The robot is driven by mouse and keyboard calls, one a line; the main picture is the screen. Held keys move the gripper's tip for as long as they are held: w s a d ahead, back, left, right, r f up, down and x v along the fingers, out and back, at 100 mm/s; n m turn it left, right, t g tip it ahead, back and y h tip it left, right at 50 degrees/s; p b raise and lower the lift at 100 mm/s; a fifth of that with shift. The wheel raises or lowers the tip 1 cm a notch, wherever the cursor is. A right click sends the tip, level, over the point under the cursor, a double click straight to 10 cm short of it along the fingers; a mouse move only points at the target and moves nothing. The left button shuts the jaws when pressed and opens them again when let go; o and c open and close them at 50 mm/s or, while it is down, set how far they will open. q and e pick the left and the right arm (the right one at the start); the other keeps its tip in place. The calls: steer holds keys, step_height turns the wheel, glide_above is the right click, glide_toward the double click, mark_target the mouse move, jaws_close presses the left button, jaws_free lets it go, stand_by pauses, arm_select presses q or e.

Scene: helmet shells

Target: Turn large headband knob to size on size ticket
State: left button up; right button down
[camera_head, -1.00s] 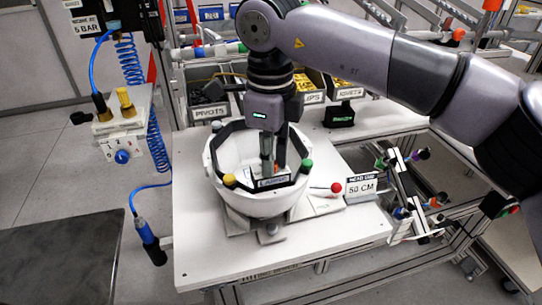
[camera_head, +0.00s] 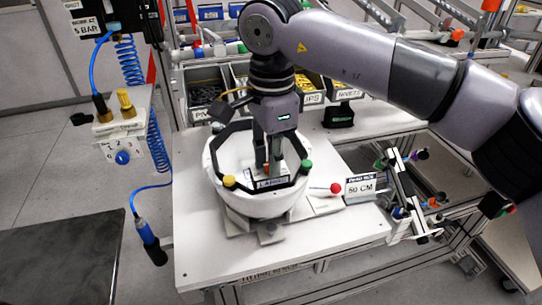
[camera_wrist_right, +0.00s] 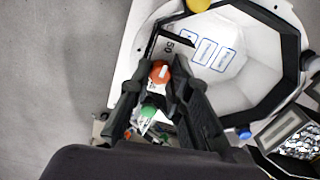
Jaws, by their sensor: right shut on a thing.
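The white helmet shell (camera_head: 258,204) lies upturned like a bowl on the bench, with a black angular headband (camera_head: 226,133) inside. My right gripper (camera_head: 268,168) reaches down into it from above, its fingers shut on the orange-red knob. In the right wrist view the knob (camera_wrist_right: 160,72), with a white mark, sits between the two dark fingertips, beside a white scale strip (camera_wrist_right: 178,46) reading 50. The fingers hide part of the knob. The size ticket (camera_head: 360,186) stands right of the shell; its small print seems to read 50 CM. My left gripper is not in view.
A red-tipped lever (camera_head: 335,188) lies between shell and ticket. Labelled part bins (camera_head: 312,92) stand behind. A clamp frame (camera_head: 405,195) is at the bench's right edge. An air tool (camera_head: 149,242) hangs at left. The bench front (camera_head: 225,260) is clear.

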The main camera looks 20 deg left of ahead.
stand_by(0.4)
steer(key=c, duration=1.5)
jaws_free()
steer(key=shift+o, duration=0.2)
steer(key=shift+r, duration=0.1)
step_height(320, 180, up, 12)
steer(key=shift+s, duration=0.1)
